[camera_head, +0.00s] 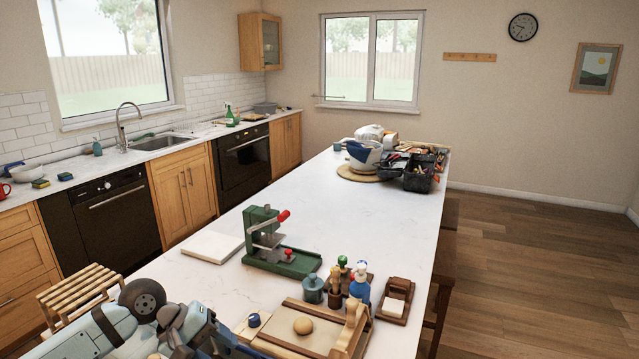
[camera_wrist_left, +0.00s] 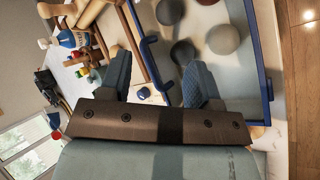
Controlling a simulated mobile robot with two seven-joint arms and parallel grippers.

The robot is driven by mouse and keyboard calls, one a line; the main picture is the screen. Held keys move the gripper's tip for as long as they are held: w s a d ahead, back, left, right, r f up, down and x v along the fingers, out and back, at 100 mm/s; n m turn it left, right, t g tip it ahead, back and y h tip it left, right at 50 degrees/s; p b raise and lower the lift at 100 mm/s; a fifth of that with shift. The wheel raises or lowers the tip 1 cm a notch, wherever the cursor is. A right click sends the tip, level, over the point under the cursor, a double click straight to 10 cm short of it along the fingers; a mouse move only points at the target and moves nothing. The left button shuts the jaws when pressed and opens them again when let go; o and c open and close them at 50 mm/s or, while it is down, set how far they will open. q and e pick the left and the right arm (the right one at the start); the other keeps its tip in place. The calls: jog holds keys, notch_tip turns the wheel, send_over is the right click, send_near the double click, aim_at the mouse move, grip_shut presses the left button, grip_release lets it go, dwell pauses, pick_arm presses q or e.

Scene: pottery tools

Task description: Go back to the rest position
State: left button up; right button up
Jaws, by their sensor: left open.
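My left arm comes in at the lower left of the head view, low over the near end of the white counter (camera_head: 360,190). Its gripper is at the bottom edge there and partly cut off. Beyond the fingers is a blue-rimmed tray (camera_wrist_left: 268,85) with grey and brown balls. My right gripper is in neither view.
A wooden board (camera_head: 285,342) with a clay ball (camera_head: 303,326) lies close to the left gripper. A green press (camera_head: 283,262), a blue bottle (camera_head: 360,288) and a small wooden box (camera_head: 395,300) stand beyond. The counter's middle is clear. A wooden rack (camera_head: 80,290) is at left.

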pick_arm(q)
jog(key=s+d+r+n+t+h, duration=0.2)
jog(key=s+d+r+n+h, duration=0.25)
jog(key=d+n+h, duration=0.35)
notch_tip(320, 180, up, 6)
jog(key=n+t, duration=1.1)
jog(key=n, duration=0.5)
jog(key=s+a+f+n+y, duration=0.3)
jog(key=a+f+n+y, duration=0.5)
jog(key=n, duration=0.8)
jog(key=s+a+f+n+y, duration=0.45)
jog(key=n+y, duration=0.45)
jog(key=n, duration=0.6)
jog(key=s+a+f+n+g+h, duration=0.1)
jog(key=s+f+n+g, duration=0.35)
jog(key=s, duration=0.45)
jog(key=s+f+n+g, duration=0.4)
jog(key=s+n+g, duration=0.2)
jog(key=s, duration=0.2)
jog(key=w+d+f+m+t+h+p, duration=0.1)
jog(key=w+d+f+t+h+p, duration=0.2)
jog(key=f, duration=0.6)
jog(key=shift+w+d+f+t+p, duration=0.35)
jog(key=shift+w+d+t+p, duration=0.35)
jog(key=shift+w+d+t, duration=1.15)
